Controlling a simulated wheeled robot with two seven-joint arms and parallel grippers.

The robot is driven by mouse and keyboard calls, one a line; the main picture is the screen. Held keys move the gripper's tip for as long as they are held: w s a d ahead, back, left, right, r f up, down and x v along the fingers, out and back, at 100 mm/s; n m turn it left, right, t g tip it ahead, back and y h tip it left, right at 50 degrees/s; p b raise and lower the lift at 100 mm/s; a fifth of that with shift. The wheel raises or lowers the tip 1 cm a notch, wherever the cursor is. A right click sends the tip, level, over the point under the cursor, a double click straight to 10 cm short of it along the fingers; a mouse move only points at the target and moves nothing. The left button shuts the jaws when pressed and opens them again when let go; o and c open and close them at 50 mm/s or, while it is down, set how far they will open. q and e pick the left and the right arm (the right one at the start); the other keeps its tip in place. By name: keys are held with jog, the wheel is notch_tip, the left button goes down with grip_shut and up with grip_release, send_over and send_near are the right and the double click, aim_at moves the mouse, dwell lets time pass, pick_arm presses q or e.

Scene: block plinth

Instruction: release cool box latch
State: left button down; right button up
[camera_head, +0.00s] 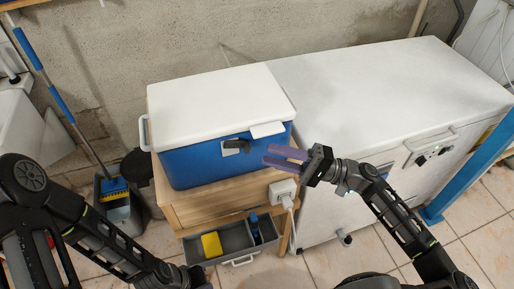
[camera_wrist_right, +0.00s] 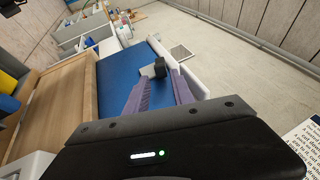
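The cool box has a blue body (camera_head: 200,165) and a white lid (camera_head: 215,100), which lies closed on it. It stands on a wooden plinth. Its black latch (camera_head: 236,145) is on the front face, over a pale plate. My right gripper (camera_head: 268,156) is open, its purple fingers pointing left at the box front, just right of the latch. In the right wrist view the fingers (camera_wrist_right: 158,92) are apart, with the latch (camera_wrist_right: 159,67) ahead between their tips. Contact cannot be made out.
A white plug (camera_head: 283,190) is on the plinth's right side. A white chest freezer (camera_head: 390,85) stands to the right.

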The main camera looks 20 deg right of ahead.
aim_at(250, 150)
jog(key=p+x, duration=0.1)
jog(key=x, duration=0.4)
grip_shut()
dwell(0.4)
